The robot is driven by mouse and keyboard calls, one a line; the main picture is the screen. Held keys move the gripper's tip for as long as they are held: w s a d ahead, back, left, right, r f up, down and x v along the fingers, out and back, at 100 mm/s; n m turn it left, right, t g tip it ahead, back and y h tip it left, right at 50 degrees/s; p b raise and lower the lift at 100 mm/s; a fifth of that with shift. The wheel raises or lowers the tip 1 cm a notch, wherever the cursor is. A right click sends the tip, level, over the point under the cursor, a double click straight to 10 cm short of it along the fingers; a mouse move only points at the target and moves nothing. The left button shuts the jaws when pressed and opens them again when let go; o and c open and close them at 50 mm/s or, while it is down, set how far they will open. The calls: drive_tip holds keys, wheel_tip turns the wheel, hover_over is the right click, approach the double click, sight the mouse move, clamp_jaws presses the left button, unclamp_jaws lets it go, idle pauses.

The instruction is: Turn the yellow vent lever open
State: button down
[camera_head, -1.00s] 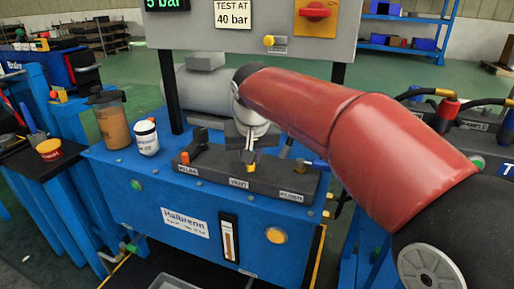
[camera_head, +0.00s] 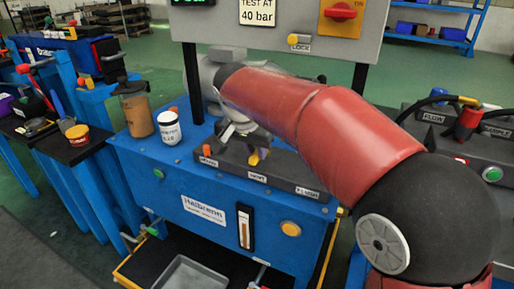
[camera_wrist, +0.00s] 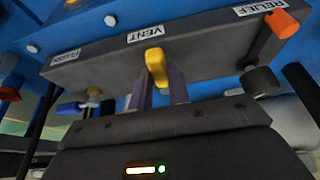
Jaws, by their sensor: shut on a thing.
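The yellow vent lever (camera_head: 254,158) stands on the dark valve block (camera_head: 222,160), behind the VENT label, in the head view. It also shows in the wrist view (camera_wrist: 156,64), just in front of the VENT label (camera_wrist: 145,35). My gripper (camera_wrist: 160,78) is shut on it, with one finger on each side. In the head view my gripper (camera_head: 250,148) reaches down to the lever from behind, and my red arm covers part of the block. The lever's lower part is hidden by the fingers.
An orange lever (camera_wrist: 282,23) by the RELIEF label and a blue-handled lever (camera_wrist: 72,107) flank the vent lever. A white jar (camera_head: 168,130) and a brown container (camera_head: 138,113) stand left on the blue bench (camera_head: 150,190). A grey panel (camera_head: 225,30) rises behind.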

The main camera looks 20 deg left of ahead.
idle(0.3)
drive_tip(key=c, duration=1.3)
unclamp_jaws()
drive_tip(key=shift+a+r, duration=0.1)
drive_tip(key=shift+r, duration=0.05)
drive_tip(key=v, duration=0.7)
drive_tip(key=shift+s+r+p, duration=0.15)
drive_tip(key=shift+r+p, duration=0.15)
drive_tip(key=shift+p, duration=0.05)
